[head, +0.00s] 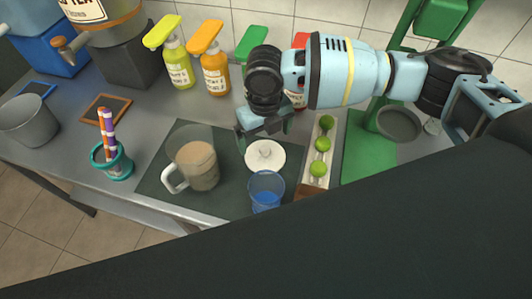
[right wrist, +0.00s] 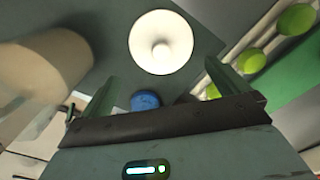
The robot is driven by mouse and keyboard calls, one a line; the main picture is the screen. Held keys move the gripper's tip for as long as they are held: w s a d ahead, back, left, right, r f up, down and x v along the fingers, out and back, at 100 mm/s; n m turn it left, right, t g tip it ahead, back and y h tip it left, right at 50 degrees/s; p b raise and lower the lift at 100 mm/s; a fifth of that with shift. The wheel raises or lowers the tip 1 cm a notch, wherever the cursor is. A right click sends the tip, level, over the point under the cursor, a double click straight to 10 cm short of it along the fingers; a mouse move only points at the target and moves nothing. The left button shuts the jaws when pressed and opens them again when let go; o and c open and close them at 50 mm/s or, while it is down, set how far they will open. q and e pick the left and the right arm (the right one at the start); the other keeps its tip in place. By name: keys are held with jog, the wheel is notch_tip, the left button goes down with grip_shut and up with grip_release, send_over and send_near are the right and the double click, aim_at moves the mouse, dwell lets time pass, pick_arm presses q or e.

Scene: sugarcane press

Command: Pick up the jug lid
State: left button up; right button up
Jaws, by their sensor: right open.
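The jug lid (head: 265,156) is a round white disc with a small knob, lying on the dark mat just right of the jug. It also shows in the right wrist view (right wrist: 161,42), beyond the fingers. The glass jug (head: 193,160) stands upright with a light brown drink in it. My right gripper (head: 266,136) is open and empty, above the lid and close to it in the head view. In the right wrist view its two fingers (right wrist: 168,92) are spread wide with nothing between them in their grip. My left gripper is not in view.
A narrow tray (head: 309,181) with green limes lies to the right. Syrup pump bottles (head: 214,70) stand behind.

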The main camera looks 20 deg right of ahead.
aim_at(265, 150)
jog(key=shift+w+d+f, duration=0.1)
jog(key=shift+w+f, duration=0.05)
jog(key=shift+f, duration=1.7)
jog(key=shift+w+f, duration=0.15)
jog(key=shift+f, duration=1.65)
jog(key=c, duration=0.6)
jog(key=shift+r, duration=5.05)
